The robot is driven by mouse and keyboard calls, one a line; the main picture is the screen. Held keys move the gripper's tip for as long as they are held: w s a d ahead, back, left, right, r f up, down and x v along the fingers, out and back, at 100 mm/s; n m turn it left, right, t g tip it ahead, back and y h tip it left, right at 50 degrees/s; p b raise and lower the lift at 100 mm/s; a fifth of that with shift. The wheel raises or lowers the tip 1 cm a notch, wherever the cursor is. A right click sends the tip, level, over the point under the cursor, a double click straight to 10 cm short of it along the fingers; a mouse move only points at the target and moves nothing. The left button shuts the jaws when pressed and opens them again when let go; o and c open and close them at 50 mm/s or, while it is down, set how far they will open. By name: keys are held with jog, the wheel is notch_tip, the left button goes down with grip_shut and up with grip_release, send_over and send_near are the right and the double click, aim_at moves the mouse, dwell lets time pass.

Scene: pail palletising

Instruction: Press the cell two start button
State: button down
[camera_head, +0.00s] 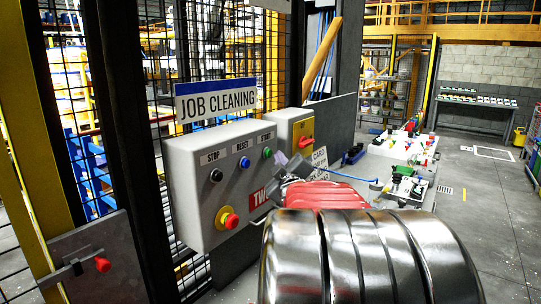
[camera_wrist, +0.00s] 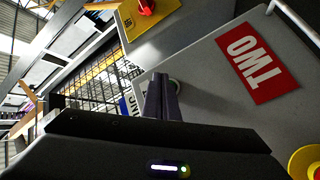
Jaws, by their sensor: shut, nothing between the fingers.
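The grey control box (camera_head: 215,180) with a red TWO label (camera_head: 258,199) stands at the centre left in the head view. Its green start button (camera_head: 267,153) is at the right of the row, beside the blue reset button (camera_head: 244,163) and the black stop button (camera_head: 216,175). My gripper (camera_head: 282,160) is shut and empty, its tips just right of the green button in the picture.
A red emergency knob on a yellow base (camera_head: 229,219) sits low on the box. A second grey box with a red switch on a yellow plate (camera_head: 303,136) stands right behind. A JOB CLEANING sign (camera_head: 216,100) hangs above. Mesh fencing stands behind; open floor lies right.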

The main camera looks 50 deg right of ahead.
jog(key=shift+w, duration=0.15)
jog(key=shift+w, duration=0.25)
jog(key=shift+w, duration=0.45)
dwell(1.1)
jog(key=shift+s, duration=0.9)
jog(key=s, duration=0.5)
jog(key=shift+d, duration=0.25)
dwell(0.4)
dwell(0.6)
